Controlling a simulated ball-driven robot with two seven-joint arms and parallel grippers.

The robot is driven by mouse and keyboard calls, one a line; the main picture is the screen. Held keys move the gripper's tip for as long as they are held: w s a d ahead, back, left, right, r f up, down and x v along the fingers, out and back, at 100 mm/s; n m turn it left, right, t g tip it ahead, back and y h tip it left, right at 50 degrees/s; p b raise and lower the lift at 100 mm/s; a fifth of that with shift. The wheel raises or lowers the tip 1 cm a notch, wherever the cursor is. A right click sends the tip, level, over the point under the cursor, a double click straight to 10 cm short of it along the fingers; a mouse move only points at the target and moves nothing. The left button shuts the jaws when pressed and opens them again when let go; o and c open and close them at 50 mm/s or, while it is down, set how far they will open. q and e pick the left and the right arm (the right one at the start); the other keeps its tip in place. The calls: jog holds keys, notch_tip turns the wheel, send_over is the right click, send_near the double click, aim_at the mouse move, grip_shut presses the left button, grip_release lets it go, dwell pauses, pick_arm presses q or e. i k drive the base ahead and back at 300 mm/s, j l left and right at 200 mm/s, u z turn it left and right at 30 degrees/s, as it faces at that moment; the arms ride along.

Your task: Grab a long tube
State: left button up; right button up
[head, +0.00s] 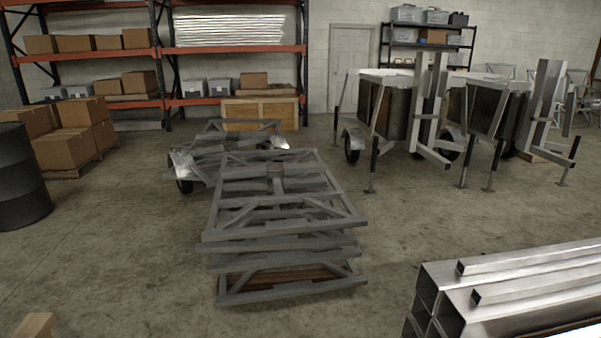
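Several long square aluminium tubes lie at the lower right of the head view and run out of the picture on the right. Two thinner tubes, an upper one (530,257) and a lower one (540,286), lie on top of a stack of wider square tubes (470,314). The open ends of the tubes face left. The far ends are outside the view. Neither of my grippers shows in the head view.
A stack of grey metal frames (280,215) stands on the floor in the middle, left of the tubes. A black drum (20,178) and cardboard boxes (65,148) are at left. Trailers (400,110) stand behind at right. Open floor (400,215) lies between.

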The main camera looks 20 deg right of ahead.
aim_at(490, 294)
jog(key=i+z, duration=0.4)
jog(key=i, duration=0.2)
jog(key=i+z, duration=0.4)
jog(key=i, duration=0.2)
jog(key=i+j+z, duration=0.1)
jog(key=z, duration=0.3)
jog(key=i+j+z, duration=0.1)
jog(key=z, duration=0.3)
jog(key=i+j+z, duration=0.25)
jog(key=z, duration=0.2)
